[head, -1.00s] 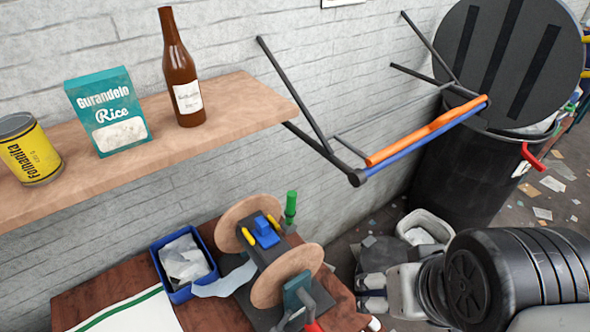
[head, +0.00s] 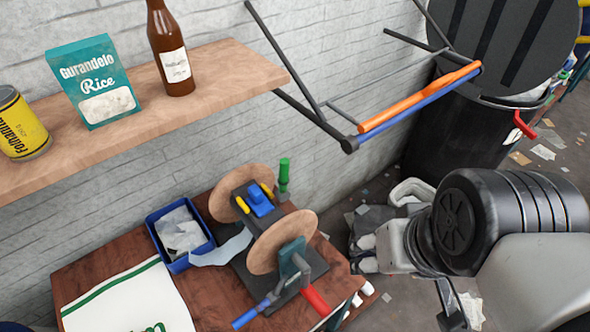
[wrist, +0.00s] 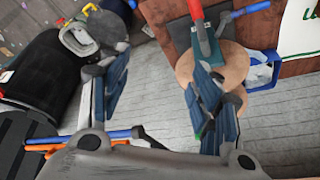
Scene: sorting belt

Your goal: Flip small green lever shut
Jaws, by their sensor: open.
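The small green lever (head: 284,175) stands upright at the far end of the spool device (head: 262,222), on the dark wood table, in the head view. The device has two tan discs, a blue block on top, and red and blue handles at its near end. In the wrist view my gripper (wrist: 160,75) is open and empty, its two blue-grey fingers well apart. The device's discs (wrist: 230,62) show beside and partly behind the right finger there. A small speck of green shows by that finger; I cannot tell if it is the lever.
A blue bin (head: 167,222) with crumpled paper and a white cloth (head: 122,300) share the table (head: 90,262). A wooden shelf (head: 225,72) with a can, a rice box and a bottle overhangs behind. A folding rack (head: 420,105) and a black trash bin (head: 440,135) stand right.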

